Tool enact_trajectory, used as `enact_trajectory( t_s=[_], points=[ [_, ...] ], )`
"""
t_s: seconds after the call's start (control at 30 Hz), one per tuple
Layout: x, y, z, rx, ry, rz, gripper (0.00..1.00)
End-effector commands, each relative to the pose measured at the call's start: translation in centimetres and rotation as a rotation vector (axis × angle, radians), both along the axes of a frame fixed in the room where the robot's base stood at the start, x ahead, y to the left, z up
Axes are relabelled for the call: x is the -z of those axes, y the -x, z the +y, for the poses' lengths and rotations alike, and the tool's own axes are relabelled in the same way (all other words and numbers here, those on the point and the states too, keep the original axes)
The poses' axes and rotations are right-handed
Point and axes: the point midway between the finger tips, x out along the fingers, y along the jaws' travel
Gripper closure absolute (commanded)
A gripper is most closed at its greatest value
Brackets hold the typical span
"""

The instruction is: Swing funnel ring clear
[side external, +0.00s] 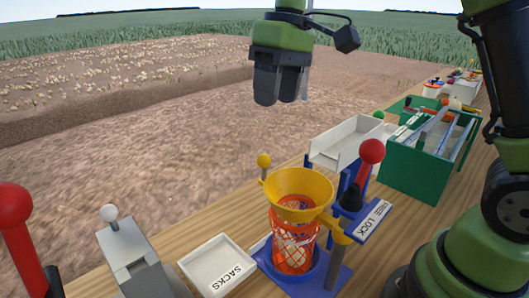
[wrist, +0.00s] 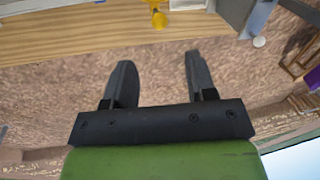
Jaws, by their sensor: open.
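The yellow funnel ring (side external: 300,192) sits over an orange-red net sack (side external: 293,240) in the side external view. A small yellow knob (side external: 264,161) stands behind the ring's left rim. My gripper (side external: 281,100) is open and empty, high above and behind the funnel, apart from it. In the wrist view my gripper's fingers (wrist: 158,75) are spread with nothing between them. A yellow piece (wrist: 160,18) shows at that view's top edge.
A red-knobbed lever (side external: 371,152) by the knee lock label stands close right of the funnel. A white chute (side external: 345,142) and green crate (side external: 420,160) lie behind. A SACKS tray (side external: 217,265), grey box (side external: 137,258) and another red-knobbed lever (side external: 14,207) are left. Air around my gripper is clear.

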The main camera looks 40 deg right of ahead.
Motion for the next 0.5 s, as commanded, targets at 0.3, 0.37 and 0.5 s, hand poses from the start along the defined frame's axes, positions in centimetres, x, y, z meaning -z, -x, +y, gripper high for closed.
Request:
enact_trajectory(
  t_s=[0.3,0.37,0.5],
  points=[
    [2.6,-1.1,0.4,-0.041,-0.002,0.044,0.49],
    [3.5,-1.1,0.6,-0.041,-0.002,0.044,0.49],
    [6.1,-0.9,1.1,-0.040,-0.001,0.045,0.49]
  ],
)
